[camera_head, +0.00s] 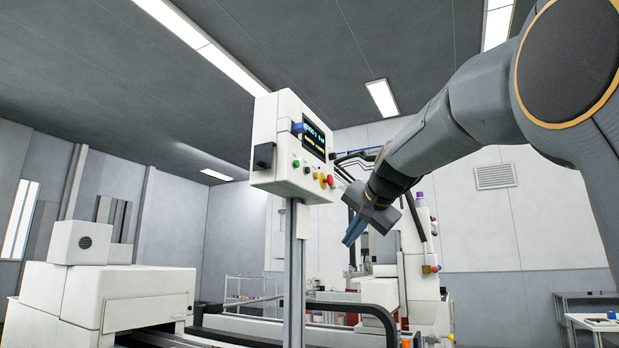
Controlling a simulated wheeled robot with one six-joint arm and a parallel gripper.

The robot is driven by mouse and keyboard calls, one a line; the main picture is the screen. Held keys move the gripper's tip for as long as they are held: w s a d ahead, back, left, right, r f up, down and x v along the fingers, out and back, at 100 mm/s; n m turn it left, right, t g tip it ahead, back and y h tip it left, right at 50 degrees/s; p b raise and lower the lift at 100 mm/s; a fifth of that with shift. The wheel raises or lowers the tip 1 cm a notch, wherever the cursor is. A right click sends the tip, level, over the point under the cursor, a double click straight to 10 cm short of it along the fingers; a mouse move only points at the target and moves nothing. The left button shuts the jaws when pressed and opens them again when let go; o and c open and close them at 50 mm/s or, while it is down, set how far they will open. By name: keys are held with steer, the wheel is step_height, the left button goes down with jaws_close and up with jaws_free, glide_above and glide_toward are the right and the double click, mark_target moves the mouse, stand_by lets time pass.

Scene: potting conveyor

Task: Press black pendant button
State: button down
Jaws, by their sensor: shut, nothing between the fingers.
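A white pendant box (278,135) stands on a grey post (295,265) in the middle of the head view. Its right-hand face carries a small screen (314,138) with a row of buttons below it. A green button (296,163) is at the left of the row, a small dark button (307,169) comes after it, then yellow and a larger red button (329,180). My gripper (348,240) is shut and empty, to the right of and below the box. It points down and left, apart from the buttons.
A blue knob (298,128) sits beside the screen, and a black block (264,156) sticks out from the box's left face. A white machine (100,300) stands at lower left by the conveyor (245,335). White equipment (420,270) stands behind my gripper.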

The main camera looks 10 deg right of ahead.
mark_target(308, 170)
step_height(308, 170, up, 20)
steer(key=s+m+t+p, duration=0.1)
steer(key=s+t, duration=0.1)
steer(key=t, duration=0.1)
steer(key=shift+s+d+f+y+p, duration=0.2)
steer(key=shift+s+d+y+p, duration=0.05)
steer(key=shift+y+p, duration=0.05)
steer(key=w+a+p, duration=0.4)
steer(key=w+a, duration=0.1)
steer(key=a, duration=0.2)
steer(key=shift+w+a+p, duration=0.15)
steer(key=shift+p, duration=0.2)
stand_by(1.4)
steer(key=shift+w+a, duration=0.2)
steer(key=shift+a, duration=0.05)
steer(key=shift+w+a+p, duration=0.25)
steer(key=shift+a+p, duration=0.15)
steer(key=shift+p, duration=0.2)
stand_by(0.7)
steer(key=shift+f, duration=0.1)
steer(key=shift+s+d+b, duration=0.5)
steer(key=shift+d+b, duration=0.05)
steer(key=shift+d, duration=0.15)
